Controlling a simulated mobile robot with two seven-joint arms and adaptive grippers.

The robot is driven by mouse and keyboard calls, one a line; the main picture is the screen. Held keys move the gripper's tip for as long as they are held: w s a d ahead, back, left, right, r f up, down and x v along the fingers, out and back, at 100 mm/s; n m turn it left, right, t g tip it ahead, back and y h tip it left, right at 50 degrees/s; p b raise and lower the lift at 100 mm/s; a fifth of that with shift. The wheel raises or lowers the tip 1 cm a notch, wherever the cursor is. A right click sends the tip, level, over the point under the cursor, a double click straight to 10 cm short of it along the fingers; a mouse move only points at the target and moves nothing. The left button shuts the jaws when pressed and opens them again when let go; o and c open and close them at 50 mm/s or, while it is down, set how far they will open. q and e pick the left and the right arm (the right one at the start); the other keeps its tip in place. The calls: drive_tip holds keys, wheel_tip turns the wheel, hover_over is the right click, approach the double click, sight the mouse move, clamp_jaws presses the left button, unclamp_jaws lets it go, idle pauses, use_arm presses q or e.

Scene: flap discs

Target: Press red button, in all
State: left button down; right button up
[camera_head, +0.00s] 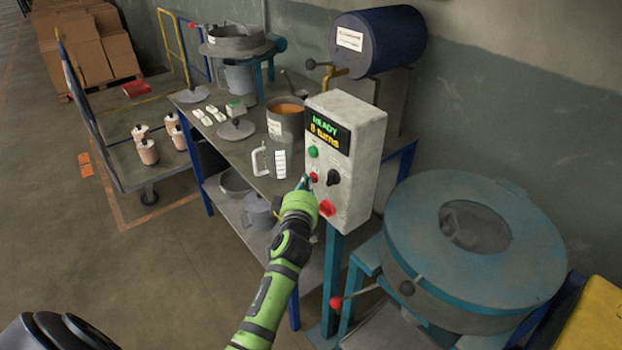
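A pale grey control box (366,130) stands on a blue post, with its front panel facing left. Its display (326,132) reads "READY" and what looks like "0 turns". Below are a green button (313,152), a small red button (314,177), a black knob (333,177) and a larger red mushroom button (327,208). My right gripper is not in view.
A workbench (238,150) behind holds an orange-filled pot (286,118), a white-handled item and small parts. A large teal round machine (474,250) with a red-knobbed lever stands close on the right. A cart (125,160) with several jars is at left.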

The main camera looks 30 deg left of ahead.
use_arm(q)
drive_tip(key=shift+s+a, duration=0.3)
drive_tip(key=shift+s, duration=0.4)
drive_tip(key=shift+s+a+p, duration=0.3)
drive_tip(key=shift+s+p, duration=0.1)
drive_tip(key=shift+s, duration=0.4)
drive_tip(key=shift+s+a+p, duration=0.35)
drive_tip(key=shift+s+p, duration=0.1)
drive_tip(key=shift+s, duration=0.3)
drive_tip(key=shift+s+a+p, duration=0.3)
drive_tip(key=shift+s+p, duration=0.1)
drive_tip(key=shift+s, duration=0.4)
